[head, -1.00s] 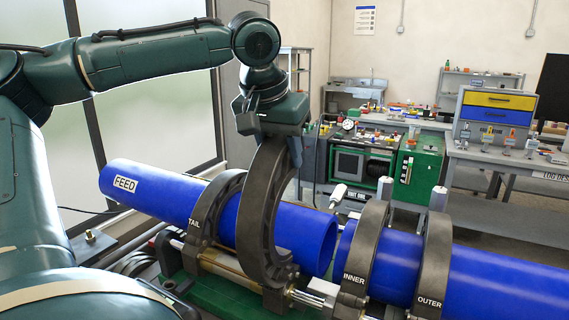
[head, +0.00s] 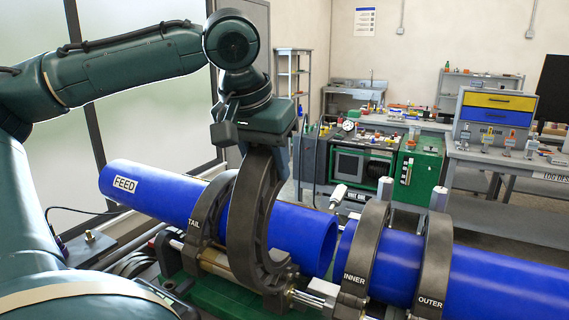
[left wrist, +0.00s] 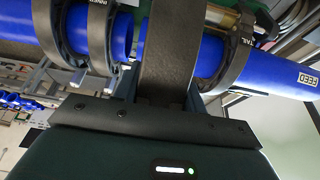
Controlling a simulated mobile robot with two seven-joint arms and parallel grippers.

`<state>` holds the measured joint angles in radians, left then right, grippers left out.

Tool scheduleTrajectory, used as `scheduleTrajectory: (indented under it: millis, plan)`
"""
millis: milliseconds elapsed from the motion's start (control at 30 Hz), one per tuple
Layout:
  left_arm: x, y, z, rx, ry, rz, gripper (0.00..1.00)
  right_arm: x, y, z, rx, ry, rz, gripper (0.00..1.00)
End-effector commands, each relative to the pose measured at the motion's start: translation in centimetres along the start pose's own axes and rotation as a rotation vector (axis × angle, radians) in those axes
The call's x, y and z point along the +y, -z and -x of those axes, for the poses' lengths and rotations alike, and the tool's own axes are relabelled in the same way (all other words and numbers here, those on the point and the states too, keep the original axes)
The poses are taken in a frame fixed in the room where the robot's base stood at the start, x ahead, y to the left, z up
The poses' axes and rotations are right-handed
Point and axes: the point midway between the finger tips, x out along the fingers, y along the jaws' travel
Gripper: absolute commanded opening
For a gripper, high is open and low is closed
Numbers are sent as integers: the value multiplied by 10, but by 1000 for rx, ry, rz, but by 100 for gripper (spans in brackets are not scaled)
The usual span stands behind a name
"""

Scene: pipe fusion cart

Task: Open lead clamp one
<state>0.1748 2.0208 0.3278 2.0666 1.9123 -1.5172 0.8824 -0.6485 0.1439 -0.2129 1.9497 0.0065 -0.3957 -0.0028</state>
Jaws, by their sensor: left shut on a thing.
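The dark grey clamp half-ring (head: 252,220), whose label I cannot see, stands over the right part of the blue FEED pipe (head: 155,190). Its lower end meets the carriage near the pipe's open end, and it leans left at the top. My left gripper (head: 262,146) is shut on the top of this half-ring. In the left wrist view, the clamp band (left wrist: 166,70) runs up from the jaws (left wrist: 166,98), and the fingertips are mostly hidden. My right gripper is not in view.
The TAIL clamp (head: 208,212) is close left of the held half-ring. The INNER clamp (head: 366,245) and OUTER clamp (head: 434,262) sit around a second blue pipe (head: 500,285) at right. A green machine unit (head: 420,165) and a workbench (head: 500,165) stand behind.

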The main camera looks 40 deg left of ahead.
Motion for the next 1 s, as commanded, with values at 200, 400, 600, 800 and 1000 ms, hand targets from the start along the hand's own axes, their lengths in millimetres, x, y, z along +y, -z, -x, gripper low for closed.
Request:
scheduleTrajectory:
  millis: [200,400,600,800,1000]
  plan:
    - [0,-7,2,0,-2,-1,23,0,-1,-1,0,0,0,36]
    - [0,-26,4,0,-2,-1,23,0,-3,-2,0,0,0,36]
    - [0,-33,6,-2,-1,-1,22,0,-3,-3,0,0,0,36]
    - [0,-33,6,-3,-1,-1,42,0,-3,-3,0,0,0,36]
    - [0,-33,6,-1,-1,-1,59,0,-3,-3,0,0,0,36]
